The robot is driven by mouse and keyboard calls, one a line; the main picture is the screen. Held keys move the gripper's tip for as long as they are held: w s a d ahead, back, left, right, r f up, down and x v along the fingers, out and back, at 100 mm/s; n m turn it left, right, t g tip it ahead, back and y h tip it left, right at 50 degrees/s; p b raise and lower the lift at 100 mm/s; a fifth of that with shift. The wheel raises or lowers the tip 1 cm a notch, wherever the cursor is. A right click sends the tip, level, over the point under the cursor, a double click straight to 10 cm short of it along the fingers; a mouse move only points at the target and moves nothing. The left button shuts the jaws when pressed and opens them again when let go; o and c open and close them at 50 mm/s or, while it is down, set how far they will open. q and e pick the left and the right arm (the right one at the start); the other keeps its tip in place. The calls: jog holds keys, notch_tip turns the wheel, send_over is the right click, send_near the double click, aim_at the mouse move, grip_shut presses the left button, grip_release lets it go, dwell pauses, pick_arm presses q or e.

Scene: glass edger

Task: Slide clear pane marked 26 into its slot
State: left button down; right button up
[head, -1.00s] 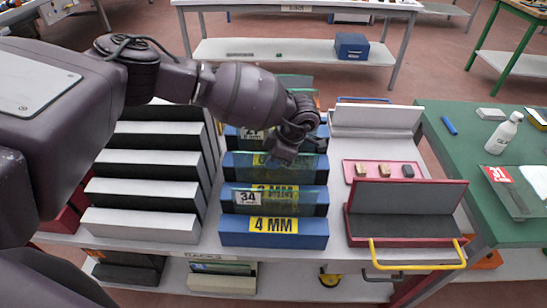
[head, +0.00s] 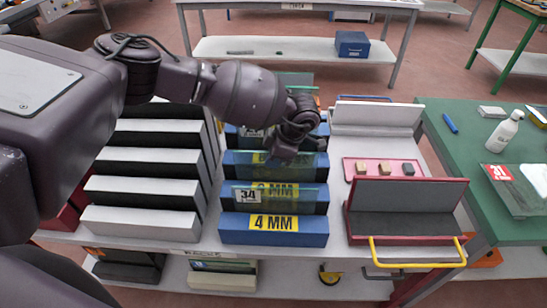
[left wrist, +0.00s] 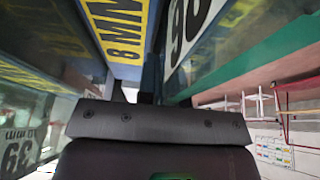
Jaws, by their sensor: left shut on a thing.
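My left gripper (head: 284,152) comes down over the blue rack blocks and is shut, its fingers mostly hidden by the wrist. It appears to hold a clear greenish pane (head: 306,166) that stands among the blocks; how deep it sits cannot be told. The front blue block (head: 232,230) has a yellow 4 MM label. A clear pane marked 34 (head: 248,196) stands behind it. In the left wrist view a white number label (left wrist: 192,28) is cut off and inverted, close beside a yellow 8 MM label (left wrist: 121,28). No 26 is clearly readable. My right gripper is not in view.
A black-and-white stepped rack (head: 140,222) stands left of the blue one. To the right are a pink tray (head: 350,171) with small blocks and a red-framed grey holder (head: 408,192). A green table (head: 455,160) at right holds a bottle (head: 503,132) and a pane marked 31 (head: 510,190).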

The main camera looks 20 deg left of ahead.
pick_arm(q)
jog(key=shift+f, duration=0.1)
jog(key=c, duration=1.2)
grip_release()
jog(key=v, duration=1)
jog(key=shift+d+r, duration=0.2)
jog(key=shift+r, duration=0.15)
